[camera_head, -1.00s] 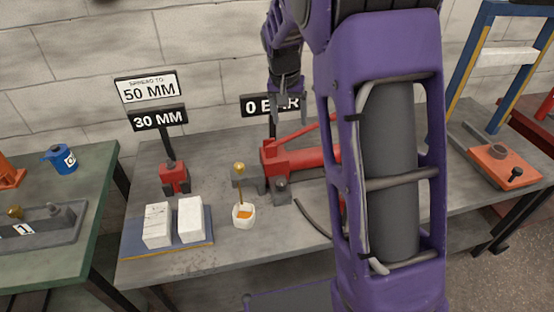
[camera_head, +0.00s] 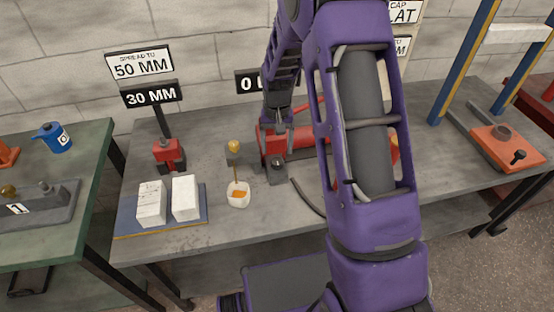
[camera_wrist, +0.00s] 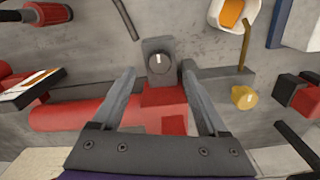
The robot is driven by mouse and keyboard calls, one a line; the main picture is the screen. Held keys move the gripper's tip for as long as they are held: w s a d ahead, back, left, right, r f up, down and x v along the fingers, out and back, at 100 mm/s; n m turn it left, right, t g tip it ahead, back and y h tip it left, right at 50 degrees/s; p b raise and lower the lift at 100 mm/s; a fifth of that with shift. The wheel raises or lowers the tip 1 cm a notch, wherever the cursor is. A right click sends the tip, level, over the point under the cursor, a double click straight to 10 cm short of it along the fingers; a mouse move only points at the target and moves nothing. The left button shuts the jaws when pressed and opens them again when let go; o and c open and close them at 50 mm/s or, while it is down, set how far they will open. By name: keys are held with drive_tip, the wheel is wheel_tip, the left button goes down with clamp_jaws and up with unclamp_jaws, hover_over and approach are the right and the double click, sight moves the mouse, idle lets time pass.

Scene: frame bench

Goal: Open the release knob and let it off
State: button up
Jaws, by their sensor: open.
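The release knob (camera_wrist: 159,62) is a dark round knob with a white pointer line on a grey block. In the head view the knob (camera_head: 277,164) sits at the front left end of the red hand pump (camera_head: 300,152). My gripper (camera_wrist: 159,67) is open and empty. Its fingers show on either side of the knob in the wrist view, with no visible contact. In the head view my gripper (camera_head: 279,128) hangs above the pump's left end. The pump's red body (camera_wrist: 90,115) lies under the fingers. My arm hides part of the pump and the "0 BAR" sign.
A brass-coloured knob (camera_head: 233,147) and a white cup (camera_head: 238,201) with orange contents stand left of the pump. A red spreader (camera_head: 168,156) stands below signs reading "30 MM" and "SPREAD TO 50 MM". White blocks (camera_head: 186,197) sit on a blue mat. A hose (camera_head: 305,200) curves across the bench.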

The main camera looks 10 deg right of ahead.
sight(277, 161)
wheel_tip(277, 161, down, 6)
drive_tip(key=shift+r, duration=0.15)
clamp_jaws()
idle(0.5)
